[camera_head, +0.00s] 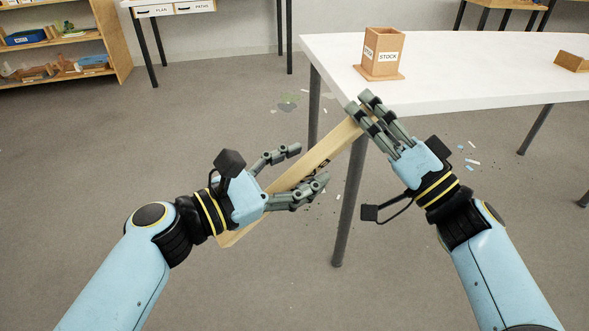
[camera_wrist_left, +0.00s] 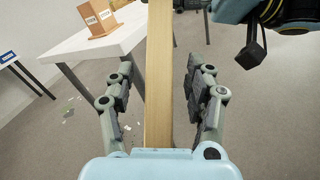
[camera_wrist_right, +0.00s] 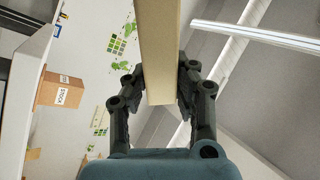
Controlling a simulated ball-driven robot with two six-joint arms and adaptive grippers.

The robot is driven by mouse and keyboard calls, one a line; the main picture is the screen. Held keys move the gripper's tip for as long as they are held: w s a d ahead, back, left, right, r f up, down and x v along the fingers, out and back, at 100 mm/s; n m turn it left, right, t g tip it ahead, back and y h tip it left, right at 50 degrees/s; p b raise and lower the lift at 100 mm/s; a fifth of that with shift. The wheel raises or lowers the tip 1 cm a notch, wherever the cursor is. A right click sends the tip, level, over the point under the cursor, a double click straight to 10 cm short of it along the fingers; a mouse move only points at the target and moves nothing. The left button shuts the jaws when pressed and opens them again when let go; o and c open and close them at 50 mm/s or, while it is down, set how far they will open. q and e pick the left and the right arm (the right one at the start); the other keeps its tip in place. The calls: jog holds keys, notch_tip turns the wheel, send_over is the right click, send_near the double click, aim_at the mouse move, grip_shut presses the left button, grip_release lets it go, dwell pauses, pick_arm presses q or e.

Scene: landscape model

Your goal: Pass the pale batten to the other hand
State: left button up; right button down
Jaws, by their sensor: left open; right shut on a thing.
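The pale batten (camera_head: 316,157) is a long flat wooden strip, held in the air at a slant before the white table. My right gripper (camera_head: 362,108) is shut on its upper right end; in the right wrist view the batten (camera_wrist_right: 157,60) sits between both fingers. My left gripper (camera_head: 308,167) is open around the lower part of the batten. In the left wrist view the batten (camera_wrist_left: 158,85) runs between the spread fingers of the left gripper (camera_wrist_left: 160,100), with a gap on each side. The left hand hides part of the batten in the head view.
A white table (camera_head: 455,70) stands behind the right hand, with a wooden STOCK box (camera_head: 385,52) near its left end and a wooden block (camera_head: 572,61) at right. Shelves (camera_head: 60,45) stand at far left. Small scraps (camera_head: 288,100) lie on the floor. The floor at left is clear.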

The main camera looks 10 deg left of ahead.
pick_arm(q)
grip_shut()
pick_arm(e)
jog(key=c, duration=1)
grip_release()
